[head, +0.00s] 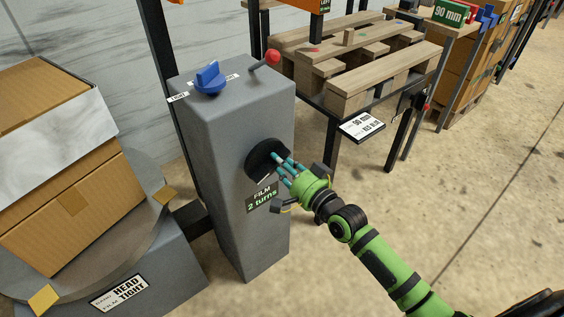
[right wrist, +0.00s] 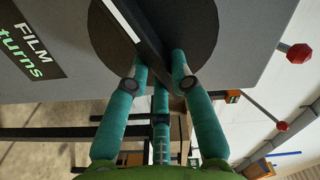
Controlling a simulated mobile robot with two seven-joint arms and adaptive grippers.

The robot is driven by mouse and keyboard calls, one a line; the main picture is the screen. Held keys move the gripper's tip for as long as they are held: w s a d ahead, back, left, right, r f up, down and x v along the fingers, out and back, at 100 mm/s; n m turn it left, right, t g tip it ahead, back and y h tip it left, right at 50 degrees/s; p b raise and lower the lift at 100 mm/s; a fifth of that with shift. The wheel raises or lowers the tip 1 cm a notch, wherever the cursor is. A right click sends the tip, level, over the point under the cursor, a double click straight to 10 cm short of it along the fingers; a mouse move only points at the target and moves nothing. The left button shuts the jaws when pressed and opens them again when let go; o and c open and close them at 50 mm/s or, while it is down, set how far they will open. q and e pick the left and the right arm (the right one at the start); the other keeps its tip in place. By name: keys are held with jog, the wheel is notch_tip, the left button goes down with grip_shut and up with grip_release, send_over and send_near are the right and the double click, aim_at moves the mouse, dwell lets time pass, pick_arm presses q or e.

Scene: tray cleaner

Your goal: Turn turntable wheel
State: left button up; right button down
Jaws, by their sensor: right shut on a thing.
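The turntable wheel (head: 258,160) is a round black knob on the front face of a grey pillar (head: 235,185). A sign (head: 262,198) reading "FILM 2 turns" sits just below it. My right gripper (head: 280,168), green with teal fingers, reaches in from the lower right. In the right wrist view, the wheel (right wrist: 203,30) is a dark disc with a raised black bar across it. The gripper (right wrist: 160,66) is shut on this bar, with fingers on both sides; a white mark shows on the bar. The fingers hide part of the wheel. My left gripper is not in view.
A blue knob (head: 209,78) and a red-tipped lever (head: 270,57) are on the pillar top. At left, a wrapped cardboard box (head: 70,215) rests on a round grey turntable (head: 150,225). A pallet (head: 350,60) lies on a rack behind; the floor at right is open.

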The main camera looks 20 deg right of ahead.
jog(key=c, duration=1.1)
grip_release()
jog(key=shift+r, duration=0.1)
jog(key=v, duration=1.2)
